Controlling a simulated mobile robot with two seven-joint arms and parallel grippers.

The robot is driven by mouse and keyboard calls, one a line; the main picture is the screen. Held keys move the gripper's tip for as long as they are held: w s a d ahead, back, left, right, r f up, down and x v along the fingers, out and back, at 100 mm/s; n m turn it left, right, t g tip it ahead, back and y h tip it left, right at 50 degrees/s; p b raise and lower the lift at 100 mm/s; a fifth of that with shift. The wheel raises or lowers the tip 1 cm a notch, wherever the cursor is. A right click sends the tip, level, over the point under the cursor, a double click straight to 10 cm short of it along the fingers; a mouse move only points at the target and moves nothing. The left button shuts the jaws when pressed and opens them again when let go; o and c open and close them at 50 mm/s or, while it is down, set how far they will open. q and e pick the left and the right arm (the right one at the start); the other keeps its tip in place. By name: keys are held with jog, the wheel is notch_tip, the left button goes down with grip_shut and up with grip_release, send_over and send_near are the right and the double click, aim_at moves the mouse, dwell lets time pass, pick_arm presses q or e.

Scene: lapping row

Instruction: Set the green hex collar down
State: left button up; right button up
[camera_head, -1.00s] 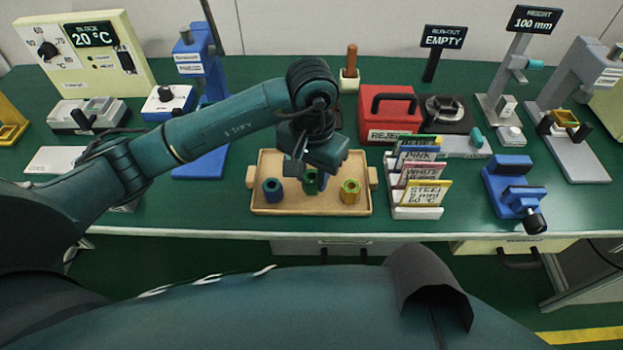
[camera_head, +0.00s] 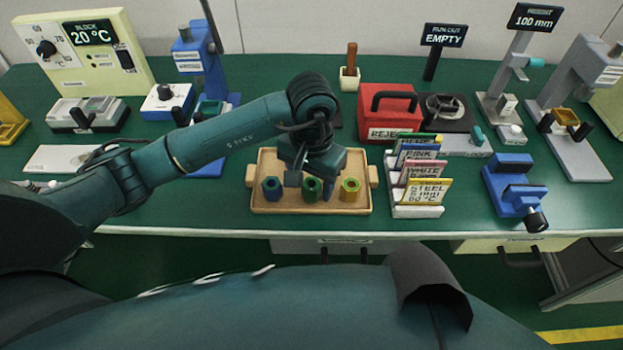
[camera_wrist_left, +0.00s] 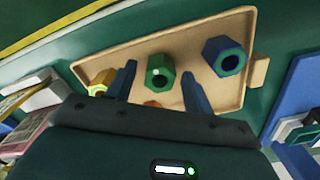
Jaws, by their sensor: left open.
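The green hex collar (camera_head: 312,189) stands upright in the middle of the wooden tray (camera_head: 267,163), between a blue hex collar (camera_head: 272,188) and a yellow hex collar (camera_head: 349,189). My left gripper (camera_head: 310,185) is just above and behind it, open. In the left wrist view the green collar (camera_wrist_left: 160,72) shows between the two spread fingers (camera_wrist_left: 158,85), with gaps on both sides. The blue collar (camera_wrist_left: 224,56) and yellow collar (camera_wrist_left: 101,82) stand apart on either side. My right gripper is not in view.
A rack of labelled cards (camera_head: 418,195) stands just right of the tray. Behind it is a red reject box (camera_head: 389,114). A blue vise (camera_head: 514,187) is further right. A blue stand (camera_head: 200,75) rises behind my left arm. The bench's front edge is close to the tray.

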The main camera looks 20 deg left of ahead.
pick_arm(q)
jog(key=shift+r, duration=0.1)
jog(key=shift+r+p, duration=0.25)
jog(key=shift+p, duration=0.1)
notch_tip(320, 180, up, 12)
jog(key=shift+f+b, duration=0.2)
jog(key=shift+b, duration=0.15)
